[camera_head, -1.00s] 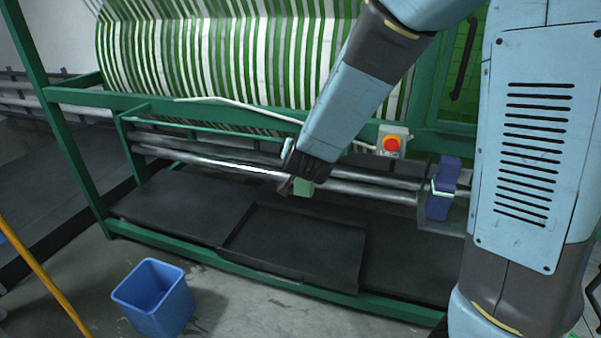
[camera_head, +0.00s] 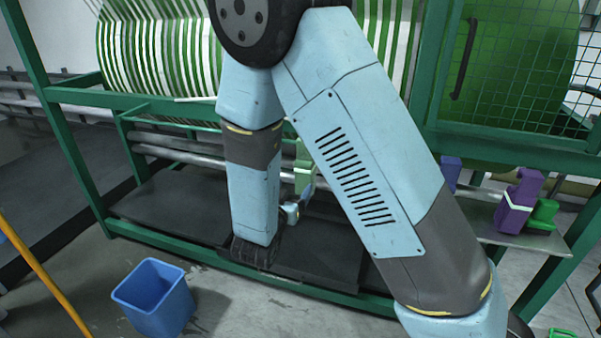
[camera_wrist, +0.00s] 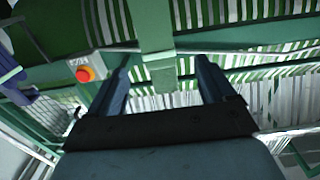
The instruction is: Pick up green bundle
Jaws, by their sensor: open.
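The green bundle (camera_head: 303,172) is upright by the machine's rollers in the head view, partly hidden by my arm. In the wrist view a green upright block (camera_wrist: 155,38), which looks like this bundle, lies between my two fingers in the picture. My gripper (camera_wrist: 162,62) is open, with a dark finger on each side of that block and gaps showing. In the head view my gripper (camera_head: 302,193) is mostly hidden by my arm, just below the bundle. Whether the bundle is within finger reach cannot be told.
A striped drum (camera_head: 150,60) and green frame stand behind. An emergency stop (camera_wrist: 85,74) is left in the wrist view. Purple (camera_head: 516,205) and darker green (camera_head: 543,214) bundles sit on the right shelf. A blue bucket (camera_head: 152,298) stands on the floor in front.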

